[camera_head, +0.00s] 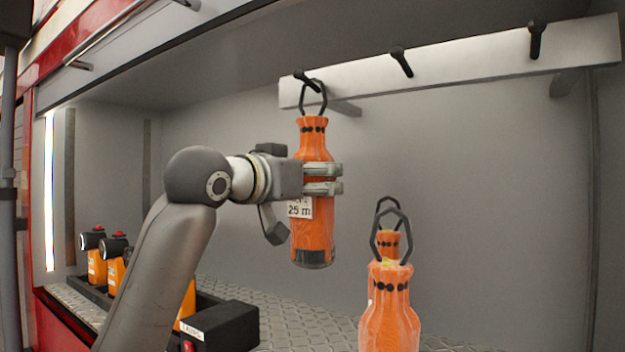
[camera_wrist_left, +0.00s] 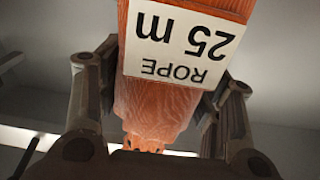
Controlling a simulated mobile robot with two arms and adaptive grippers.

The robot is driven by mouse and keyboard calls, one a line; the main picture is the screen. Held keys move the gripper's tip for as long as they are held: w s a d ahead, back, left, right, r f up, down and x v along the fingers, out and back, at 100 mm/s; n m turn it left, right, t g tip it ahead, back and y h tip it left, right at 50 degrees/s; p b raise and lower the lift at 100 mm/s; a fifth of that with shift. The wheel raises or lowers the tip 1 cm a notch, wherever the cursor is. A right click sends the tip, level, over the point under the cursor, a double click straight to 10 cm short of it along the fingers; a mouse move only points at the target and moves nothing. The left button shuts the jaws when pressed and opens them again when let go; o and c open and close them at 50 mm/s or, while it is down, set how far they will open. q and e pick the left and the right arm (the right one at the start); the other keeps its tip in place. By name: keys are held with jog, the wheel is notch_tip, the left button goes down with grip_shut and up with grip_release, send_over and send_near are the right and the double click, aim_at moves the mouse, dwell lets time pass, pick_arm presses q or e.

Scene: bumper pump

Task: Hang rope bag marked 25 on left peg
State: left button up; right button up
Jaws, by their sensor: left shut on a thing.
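An orange rope bag (camera_head: 314,230) marked 25 m is held upright in my left gripper (camera_head: 338,179), which is shut around its body. Its label also shows upside down in the left wrist view (camera_wrist_left: 180,45). The bag's dark loop (camera_head: 313,98) is at the left peg (camera_head: 305,80) and overlaps it in the head view. I cannot tell whether the loop is around the peg or in front of it. The middle peg (camera_head: 401,62) and right peg (camera_head: 536,40) on the pale rail (camera_head: 450,68) are bare. My right gripper is not in view.
Two more orange rope bags with dark loops stand at the lower right, a near one (camera_head: 389,310) and one behind it (camera_head: 387,245). Orange lamps (camera_head: 97,265) stand in a black tray (camera_head: 225,326) at the lower left. The back wall right of the held bag is clear.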

pick_arm(q)
jog(key=o, duration=1.8)
jog(key=shift+s, duration=0.1)
jog(key=shift+c, duration=0.2)
